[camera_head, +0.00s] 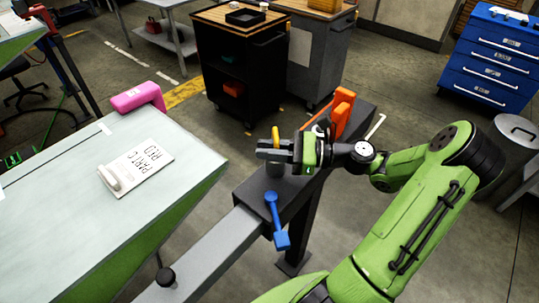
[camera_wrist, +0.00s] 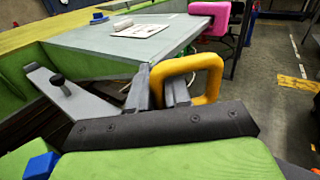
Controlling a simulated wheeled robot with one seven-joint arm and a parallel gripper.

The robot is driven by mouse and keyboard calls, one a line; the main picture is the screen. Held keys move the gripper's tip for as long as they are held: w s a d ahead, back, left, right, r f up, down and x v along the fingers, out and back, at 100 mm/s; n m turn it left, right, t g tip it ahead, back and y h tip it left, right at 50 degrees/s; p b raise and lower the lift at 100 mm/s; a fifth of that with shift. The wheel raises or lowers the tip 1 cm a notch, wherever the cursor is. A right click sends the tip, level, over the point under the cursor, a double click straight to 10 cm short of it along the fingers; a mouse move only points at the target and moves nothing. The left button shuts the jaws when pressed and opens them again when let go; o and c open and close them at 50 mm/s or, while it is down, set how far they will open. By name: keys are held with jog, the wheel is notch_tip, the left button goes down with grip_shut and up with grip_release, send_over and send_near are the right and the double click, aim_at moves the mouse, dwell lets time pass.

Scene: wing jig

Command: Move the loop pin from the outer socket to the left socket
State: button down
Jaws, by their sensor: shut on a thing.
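The yellow loop pin (camera_head: 275,133) stands up between the fingers of my gripper (camera_head: 268,150), above the dark jig block (camera_head: 248,190). In the wrist view its thick yellow loop (camera_wrist: 212,68) shows beyond the fingers (camera_wrist: 160,92), which are shut on it. A grey cylindrical part (camera_head: 275,170) shows just below the fingers; I cannot tell whether it is a socket or how the pin's lower end sits in it. The pin's shank is hidden. No other socket can be made out clearly.
A blue lever (camera_head: 272,208) stands on the block in front of my gripper, and an orange clamp (camera_head: 342,108) behind it. A black knob (camera_head: 166,276) is on the grey beam. The pale wing panel (camera_head: 80,190), with a white card and a pink clamp (camera_head: 138,97), lies left.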

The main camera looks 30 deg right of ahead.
jog(key=shift+f, duration=0.15)
jog(key=shift+f, duration=0.25)
jog(key=c, duration=1.1)
grip_release()
jog(key=p+v, duration=0.1)
jog(key=v, duration=0.3)
jog(key=p+v, duration=0.1)
jog(key=v, duration=0.3)
jog(key=p+v, duration=0.1)
jog(key=v, duration=0.3)
jog(key=shift+r, duration=0.3)
